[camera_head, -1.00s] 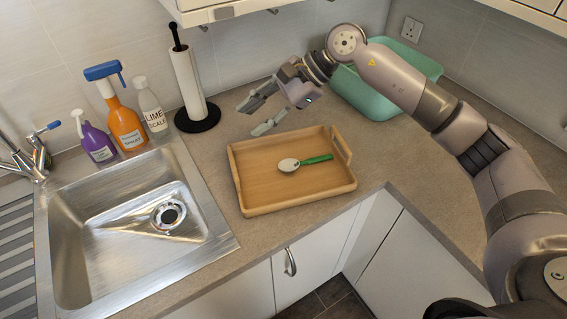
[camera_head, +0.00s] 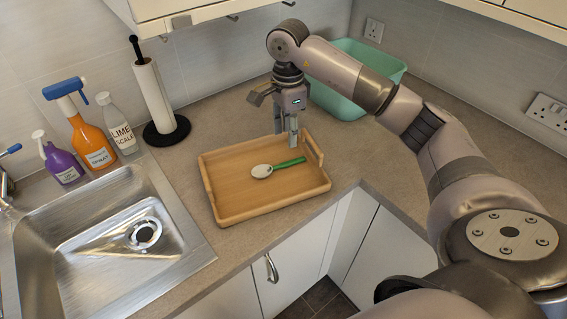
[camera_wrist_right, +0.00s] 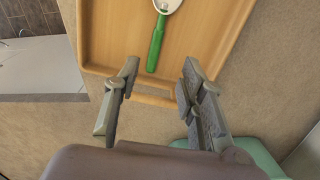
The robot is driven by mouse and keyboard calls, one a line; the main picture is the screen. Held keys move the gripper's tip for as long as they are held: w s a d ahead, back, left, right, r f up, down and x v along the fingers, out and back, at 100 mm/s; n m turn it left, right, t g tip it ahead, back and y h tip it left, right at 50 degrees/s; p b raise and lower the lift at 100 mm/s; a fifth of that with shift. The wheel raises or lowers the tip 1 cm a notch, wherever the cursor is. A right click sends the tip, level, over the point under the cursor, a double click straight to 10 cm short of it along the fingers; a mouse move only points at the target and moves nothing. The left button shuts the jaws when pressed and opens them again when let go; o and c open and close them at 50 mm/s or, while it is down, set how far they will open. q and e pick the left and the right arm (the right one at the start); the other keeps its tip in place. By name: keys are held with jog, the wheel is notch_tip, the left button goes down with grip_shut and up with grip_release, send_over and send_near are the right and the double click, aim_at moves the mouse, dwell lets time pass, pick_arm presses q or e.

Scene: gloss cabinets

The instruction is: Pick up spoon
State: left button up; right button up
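The spoon has a pale bowl and a green handle (camera_head: 290,163) and lies flat in a wooden tray (camera_head: 237,213) on the counter. In the right wrist view the handle (camera_wrist_right: 156,45) points toward my gripper, and the far end of the spoon is cut off. My right gripper (camera_head: 286,140) points down above the tray's back right edge, behind the spoon. In the right wrist view its fingers (camera_wrist_right: 159,80) are apart with nothing between them, and the handle is beyond the tips. My left gripper is not in view.
A green tub (camera_head: 350,104) stands behind my right arm. A paper towel roll (camera_head: 154,95) stands back left. Several bottles, including an orange spray bottle (camera_head: 92,143), stand behind the sink (camera_head: 187,215). Wall cabinets (camera_head: 165,12) hang above. Bare counter lies right of the tray.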

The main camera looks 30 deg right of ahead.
aim_at(287, 163)
notch_tip(287, 163, down, 3)
jog(key=shift+f+p, duration=0.2)
jog(key=shift+p, duration=0.15)
jog(key=f, duration=0.1)
jog(key=f+p, duration=0.1)
jog(key=f, duration=0.1)
jog(key=f+p, duration=0.1)
jog(key=shift+s+a+f, duration=0.2)
jog(key=shift+s+f, duration=0.05)
jog(key=shift+s, duration=0.1)
jog(key=shift+f, duration=0.5)
grip_shut()
